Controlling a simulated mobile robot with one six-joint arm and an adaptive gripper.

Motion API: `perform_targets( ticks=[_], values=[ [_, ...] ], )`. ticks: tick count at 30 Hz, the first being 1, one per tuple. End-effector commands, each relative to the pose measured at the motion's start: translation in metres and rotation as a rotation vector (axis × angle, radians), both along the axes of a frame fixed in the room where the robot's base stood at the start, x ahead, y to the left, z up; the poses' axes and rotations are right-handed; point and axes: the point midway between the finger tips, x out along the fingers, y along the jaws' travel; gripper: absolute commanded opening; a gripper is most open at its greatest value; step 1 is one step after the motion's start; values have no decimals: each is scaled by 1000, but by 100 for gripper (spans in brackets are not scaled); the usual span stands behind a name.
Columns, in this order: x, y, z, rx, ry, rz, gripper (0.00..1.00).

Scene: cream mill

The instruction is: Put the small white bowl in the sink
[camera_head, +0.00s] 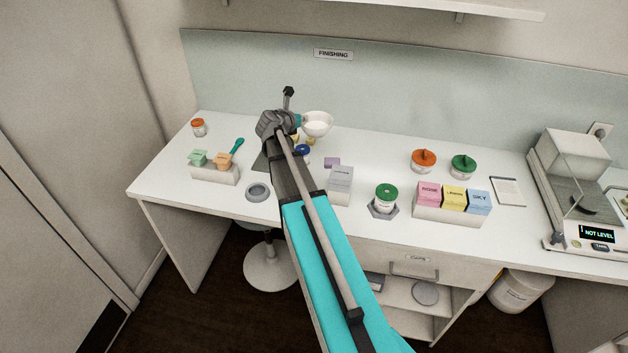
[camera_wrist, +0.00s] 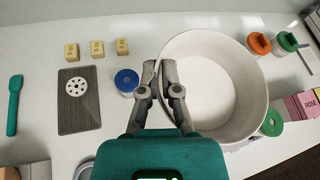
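The small white bowl (camera_head: 317,124) is up above the back of the white bench in the head view. In the wrist view the bowl (camera_wrist: 215,85) fills the area right of the fingers and looks empty. My gripper (camera_wrist: 160,78) is closed on the bowl's left rim, one finger outside and one inside. In the head view my gripper (camera_head: 300,121) is at the bowl's left side, its fingers mostly hidden by the wrist. The bowl looks roughly level and clear of the bench. No sink can be made out in either view.
The bench (camera_head: 300,205) holds jars with orange (camera_head: 424,158) and green (camera_head: 463,163) lids, a box of packets (camera_head: 450,215) and a balance (camera_head: 575,185) at right. A dark board (camera_wrist: 78,110) lies left of the gripper. A shelf (camera_head: 440,8) runs above.

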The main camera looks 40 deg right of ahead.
Motion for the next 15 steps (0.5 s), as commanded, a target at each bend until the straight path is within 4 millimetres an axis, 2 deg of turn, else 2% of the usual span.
perform_targets(
  ticks=[1,12,15],
  values=[
    [-1,16,-13,0,1,14,0],
    [-9,135,-71,7,8,99,0],
    [-14,162,-83,7,8,118,0]
  ],
)
